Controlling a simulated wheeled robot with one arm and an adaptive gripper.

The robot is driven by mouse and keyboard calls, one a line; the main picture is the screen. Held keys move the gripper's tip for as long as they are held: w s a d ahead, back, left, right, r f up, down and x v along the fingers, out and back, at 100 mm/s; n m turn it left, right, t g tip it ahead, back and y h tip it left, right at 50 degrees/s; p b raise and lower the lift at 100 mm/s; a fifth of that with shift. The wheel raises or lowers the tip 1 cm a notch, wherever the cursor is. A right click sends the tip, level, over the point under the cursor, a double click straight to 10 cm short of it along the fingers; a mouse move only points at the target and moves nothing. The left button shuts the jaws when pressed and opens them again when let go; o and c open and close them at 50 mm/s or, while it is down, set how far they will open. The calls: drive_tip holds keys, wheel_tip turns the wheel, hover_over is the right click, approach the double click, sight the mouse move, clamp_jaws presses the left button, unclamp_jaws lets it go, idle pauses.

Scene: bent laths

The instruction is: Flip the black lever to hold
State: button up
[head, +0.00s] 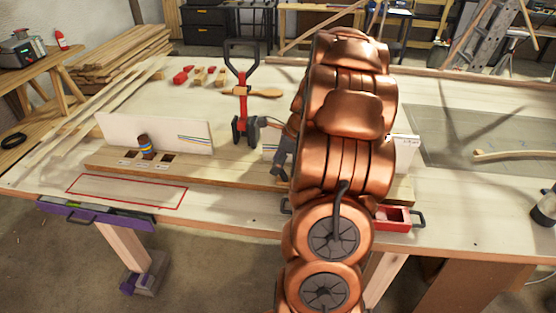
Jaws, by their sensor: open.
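A red upright device (241,105) stands on the wooden board, with a black loop-shaped lever (241,57) rising from its top and black parts at its foot. No "hold" mark is readable. My gripper (281,158), dark grey, shows only in part at the left side of my copper arm, to the right of the red device. It is open, and I see nothing held in it. Much of it is hidden by the arm, and I cannot tell how far it is from the lever.
The long wooden board (230,178) carries a white panel (153,132) and a brown, blue-banded piece (146,147) near dark slots. A wooden paddle (262,92) and red-tipped blocks (181,76) lie behind. A red box (396,217) is at the front right. A red-outlined area (125,191) is empty.

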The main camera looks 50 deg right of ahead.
drive_tip(key=shift+c, duration=0.3)
clamp_jaws()
idle(0.4)
